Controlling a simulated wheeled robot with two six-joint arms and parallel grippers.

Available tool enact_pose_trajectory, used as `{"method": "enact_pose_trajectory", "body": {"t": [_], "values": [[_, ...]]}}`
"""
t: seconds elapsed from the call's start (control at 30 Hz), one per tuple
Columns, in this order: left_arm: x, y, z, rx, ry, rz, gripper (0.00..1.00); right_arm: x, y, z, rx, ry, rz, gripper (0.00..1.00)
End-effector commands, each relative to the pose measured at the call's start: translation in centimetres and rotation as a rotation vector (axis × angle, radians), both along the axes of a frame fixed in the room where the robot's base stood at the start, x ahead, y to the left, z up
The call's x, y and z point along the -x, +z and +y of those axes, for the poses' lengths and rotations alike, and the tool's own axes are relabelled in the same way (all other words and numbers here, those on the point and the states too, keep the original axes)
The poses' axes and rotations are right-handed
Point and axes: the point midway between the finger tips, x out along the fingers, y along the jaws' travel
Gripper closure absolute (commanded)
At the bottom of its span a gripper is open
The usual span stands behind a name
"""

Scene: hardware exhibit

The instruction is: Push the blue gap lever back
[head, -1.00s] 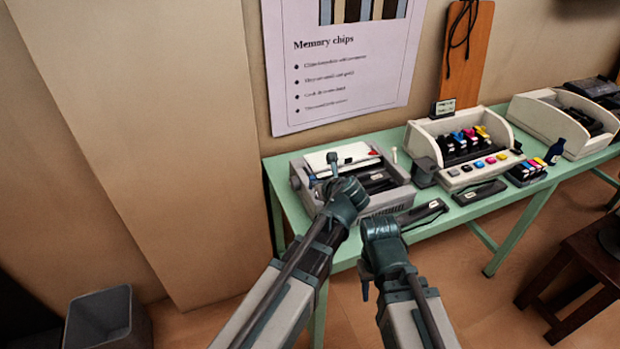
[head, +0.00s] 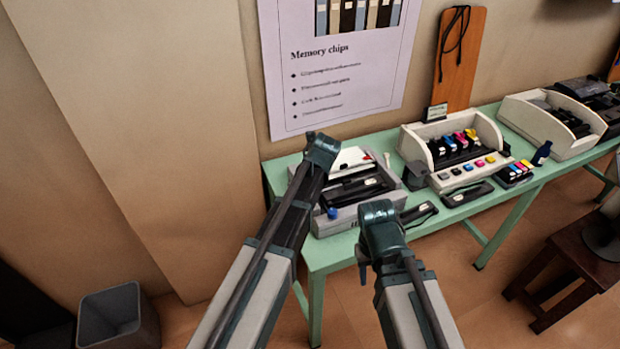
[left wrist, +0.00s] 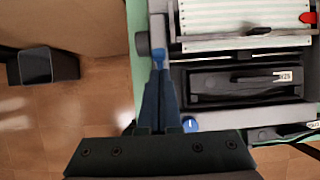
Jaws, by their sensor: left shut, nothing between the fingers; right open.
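The blue gap lever (left wrist: 159,54) shows in the left wrist view as a small bright blue piece at the left end of the dot-matrix printer (left wrist: 245,115). In the head view the lever is hidden behind my left arm. My left gripper (left wrist: 160,76) is shut and empty, its fingertips at the lever's near side. They look close to or touching it; contact cannot be told. In the head view the printer (head: 370,208) stands on the green table. My right gripper (head: 364,277) is open and empty, low in front of the table edge, away from the printer.
A blue dial (left wrist: 190,123) sits at the printer's front left. A cartridge printer (head: 478,178) and flat dark parts (head: 467,194) are to the right on the green table (head: 440,228). A grey bin (head: 118,315) is at the lower left, a dark stool (head: 575,265) at the right.

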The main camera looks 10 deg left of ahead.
Motion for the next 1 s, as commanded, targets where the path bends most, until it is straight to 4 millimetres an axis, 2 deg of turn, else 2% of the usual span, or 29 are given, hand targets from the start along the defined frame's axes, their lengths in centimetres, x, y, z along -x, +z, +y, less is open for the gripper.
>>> {"method": "enact_pose_trajectory", "body": {"t": [0.43, 1.0], "values": [[0.0, 1.6, 0.0, -0.001, 0.001, -0.002, 1.0, 0.0, 1.6, 0.0, 0.0, 0.0, 0.0, 0.58], [0.6, 2.1, -0.5, -0.001, 0.001, -0.002, 1.0, 0.0, 2.1, 0.0, 0.0, 0.0, 0.0, 0.58]]}}
